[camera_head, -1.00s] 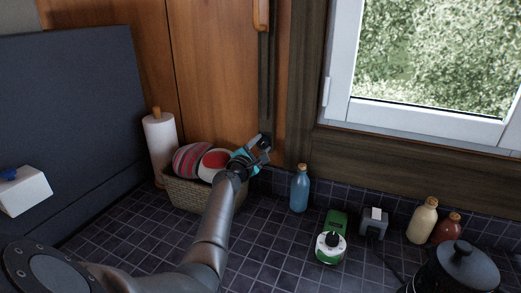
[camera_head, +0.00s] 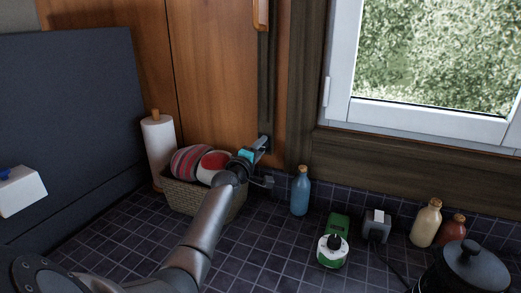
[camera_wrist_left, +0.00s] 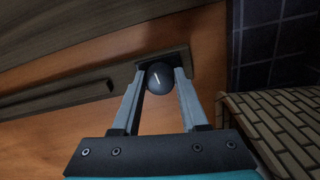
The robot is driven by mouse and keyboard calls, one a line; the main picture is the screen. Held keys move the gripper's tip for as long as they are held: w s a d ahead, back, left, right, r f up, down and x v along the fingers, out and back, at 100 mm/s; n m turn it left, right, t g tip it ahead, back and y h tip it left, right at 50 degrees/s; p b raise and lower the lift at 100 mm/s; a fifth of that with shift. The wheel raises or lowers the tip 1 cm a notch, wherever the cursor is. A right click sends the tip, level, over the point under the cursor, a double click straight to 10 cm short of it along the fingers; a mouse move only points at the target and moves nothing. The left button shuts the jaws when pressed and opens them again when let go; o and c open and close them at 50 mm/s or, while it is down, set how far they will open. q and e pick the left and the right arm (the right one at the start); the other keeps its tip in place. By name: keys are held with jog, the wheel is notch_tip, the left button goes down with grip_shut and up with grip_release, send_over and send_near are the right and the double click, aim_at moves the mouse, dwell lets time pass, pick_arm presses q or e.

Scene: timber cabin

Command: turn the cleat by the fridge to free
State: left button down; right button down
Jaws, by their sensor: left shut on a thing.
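The cleat (camera_head: 266,139) is a small dark fitting on the wooden panel, at the lower end of a dark vertical strip. In the left wrist view its round dark knob (camera_wrist_left: 159,76) sits between my fingertips, with a dark mounting plate behind it. My left gripper (camera_head: 262,146) is shut on this knob, one finger on each side. The fingers hide much of the cleat in the head view, so its exact angle is hard to read. My right gripper is in neither view.
A wicker basket (camera_head: 187,196) with striped and red-white items stands just below my left wrist. A paper roll (camera_head: 159,149) is left of it. A blue bottle (camera_head: 300,192) and green-white device (camera_head: 332,249) stand to the right. A dark panel (camera_head: 70,110) fills the left.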

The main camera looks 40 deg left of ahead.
pick_arm(q)
jog(key=shift+m, duration=0.7)
jog(key=shift+c, duration=2.2)
grip_release()
jog(key=shift+s, duration=0.15)
jog(key=p+v, duration=0.2)
jog(key=v, duration=1.3)
jog(key=shift+p, duration=0.4)
